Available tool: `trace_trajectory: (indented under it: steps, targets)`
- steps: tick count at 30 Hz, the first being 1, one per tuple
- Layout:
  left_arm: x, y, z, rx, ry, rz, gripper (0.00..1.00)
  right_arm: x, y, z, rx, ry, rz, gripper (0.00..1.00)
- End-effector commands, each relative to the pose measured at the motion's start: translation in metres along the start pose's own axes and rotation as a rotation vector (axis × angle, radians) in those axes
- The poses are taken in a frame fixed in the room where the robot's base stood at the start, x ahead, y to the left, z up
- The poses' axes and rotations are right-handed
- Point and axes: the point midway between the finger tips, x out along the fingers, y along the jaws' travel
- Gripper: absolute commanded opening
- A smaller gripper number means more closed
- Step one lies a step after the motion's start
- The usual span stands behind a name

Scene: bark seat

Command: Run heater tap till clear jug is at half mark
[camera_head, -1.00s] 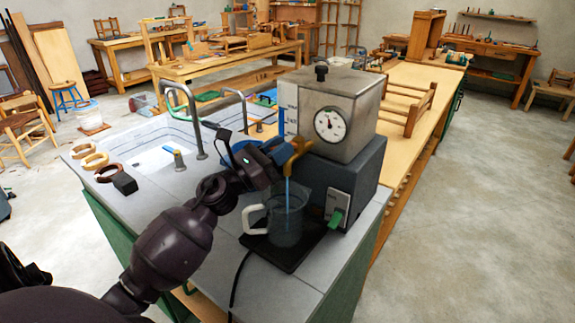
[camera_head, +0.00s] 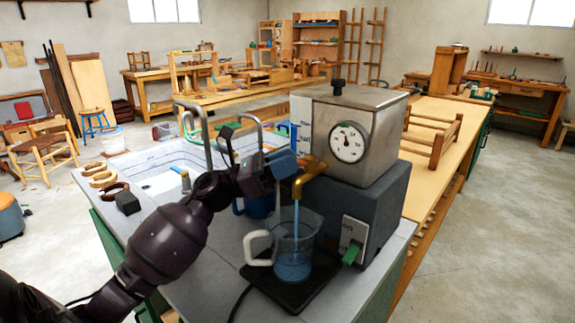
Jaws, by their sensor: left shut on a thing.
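The heater (camera_head: 365,135) is a steel tank with a round dial on a dark base, standing on the grey counter. Its brass tap (camera_head: 311,170) points out to the left, and a thin blue stream of water (camera_head: 296,218) falls from it. The clear jug (camera_head: 309,228) stands upright under the tap on a black tray (camera_head: 318,290), white handle to the left. Bluish water (camera_head: 293,266) covers its lower part; I cannot read a mark. My left gripper (camera_head: 284,167) is shut on the blue tap handle, its fingers partly hidden. My right gripper is out of view.
A sink (camera_head: 160,180) with tall curved taps lies behind my left arm. A blue jug (camera_head: 258,203) stands behind the gripper. Several curved wooden pieces (camera_head: 103,178) and a dark block (camera_head: 127,202) lie at the counter's left. A green switch (camera_head: 351,254) is on the heater base.

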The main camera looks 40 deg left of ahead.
Motion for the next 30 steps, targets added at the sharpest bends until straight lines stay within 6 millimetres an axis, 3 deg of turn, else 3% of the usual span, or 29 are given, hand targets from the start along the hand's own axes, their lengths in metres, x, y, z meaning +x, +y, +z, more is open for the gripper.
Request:
trace_trajectory:
  steps: [7, 8, 12, 23, 30]
  targets:
    - [0.0, 0.0, 0.001, 0.0, -0.001, 0.0, 0.0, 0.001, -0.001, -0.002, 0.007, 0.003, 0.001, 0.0]
    - [0.0, 0.0, 0.001, 0.001, -0.001, 0.0, 0.26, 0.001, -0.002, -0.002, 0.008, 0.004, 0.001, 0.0]
    - [0.0, 0.0, 0.001, 0.001, -0.001, 0.0, 0.48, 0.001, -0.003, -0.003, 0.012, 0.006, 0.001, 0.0]
    - [-0.004, 0.0, 0.0, 0.0, 0.0, 0.002, 0.49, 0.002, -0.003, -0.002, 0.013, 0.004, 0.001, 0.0]
    - [-0.038, 0.001, -0.002, -0.002, 0.002, 0.005, 0.49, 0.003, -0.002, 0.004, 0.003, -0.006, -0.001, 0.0]
